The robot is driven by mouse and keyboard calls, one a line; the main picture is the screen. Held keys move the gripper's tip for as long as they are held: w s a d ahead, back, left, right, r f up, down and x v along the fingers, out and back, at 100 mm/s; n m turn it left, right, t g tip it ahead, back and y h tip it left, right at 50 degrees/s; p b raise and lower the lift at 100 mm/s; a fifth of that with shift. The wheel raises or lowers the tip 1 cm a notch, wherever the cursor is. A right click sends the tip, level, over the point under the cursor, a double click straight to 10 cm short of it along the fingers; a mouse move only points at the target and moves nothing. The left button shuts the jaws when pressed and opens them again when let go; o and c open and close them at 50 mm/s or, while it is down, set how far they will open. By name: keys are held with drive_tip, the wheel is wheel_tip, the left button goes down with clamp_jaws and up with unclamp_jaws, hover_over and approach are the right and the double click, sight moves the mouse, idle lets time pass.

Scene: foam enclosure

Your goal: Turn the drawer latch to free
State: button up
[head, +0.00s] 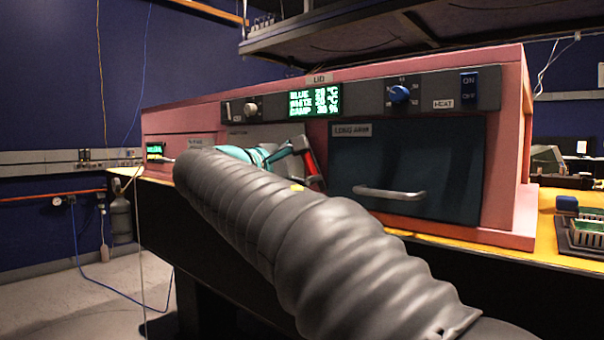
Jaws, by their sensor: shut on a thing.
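My arm's grey ribbed sleeve runs from the bottom right up to the left. Beyond it, my gripper (306,163) shows small against the front of the pink enclosure (516,130), left of the panel labelled LONG ARM (410,165). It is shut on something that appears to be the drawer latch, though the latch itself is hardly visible. A red piece shows at the fingers; I cannot tell whether it belongs to the gripper or the latch. The latch's angle cannot be made out. My arm hides much of the lower left front.
The dark LONG ARM panel has a silver handle (390,193). Above it are a lit display (314,101), a blue knob (400,94) and a blue switch (469,86). A shelf overhangs the enclosure.

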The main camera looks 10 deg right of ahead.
drive_tip(key=m+b, duration=0.1)
drive_tip(key=m, duration=0.1)
drive_tip(key=m+b, duration=0.2)
drive_tip(key=m, duration=0.1)
drive_tip(key=shift+d+f, duration=0.1)
drive_tip(key=shift+f, duration=0.1)
drive_tip(key=shift+m, duration=0.3)
drive_tip(key=o, duration=1.2)
drive_tip(key=shift+c, duration=0.2)
drive_tip(key=shift+r, duration=0.1)
drive_tip(key=shift+s+a, duration=0.2)
drive_tip(key=shift+a, duration=0.05)
drive_tip(key=v, duration=1.1)
drive_tip(key=shift+s+a, duration=0.15)
drive_tip(key=shift+a, duration=0.05)
